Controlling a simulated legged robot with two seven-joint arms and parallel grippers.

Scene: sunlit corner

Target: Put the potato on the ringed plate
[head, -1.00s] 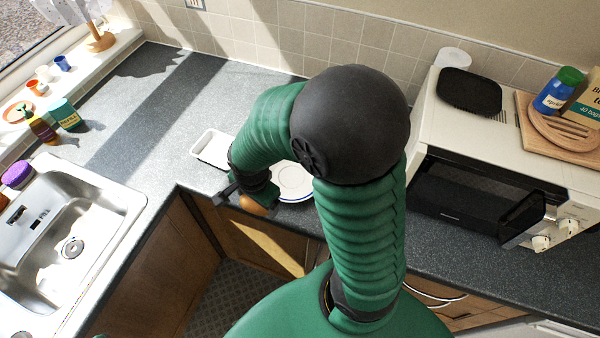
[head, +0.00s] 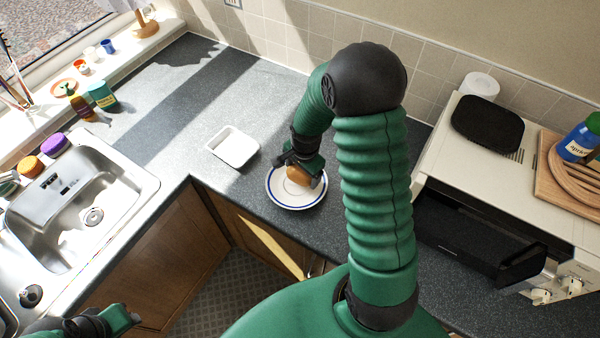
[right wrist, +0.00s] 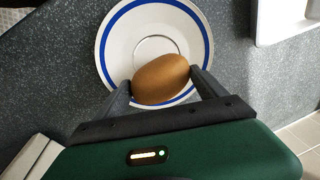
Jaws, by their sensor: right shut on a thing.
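The potato (head: 297,175) is brown and oval, and my right gripper (head: 304,177) is shut on it. In the right wrist view the potato (right wrist: 161,79) sits between the two fingers of the right gripper (right wrist: 163,88). The ringed plate (head: 292,200) is white with a blue ring and lies on the dark counter. The potato is over the plate; I cannot tell if it touches it. The plate also fills the top of the right wrist view (right wrist: 116,46). My left gripper (head: 132,318) shows at the lower left edge, and its fingers are not clear.
A white rectangular dish (head: 233,147) stands left of the plate. The counter (head: 170,120) behind the dish is clear.

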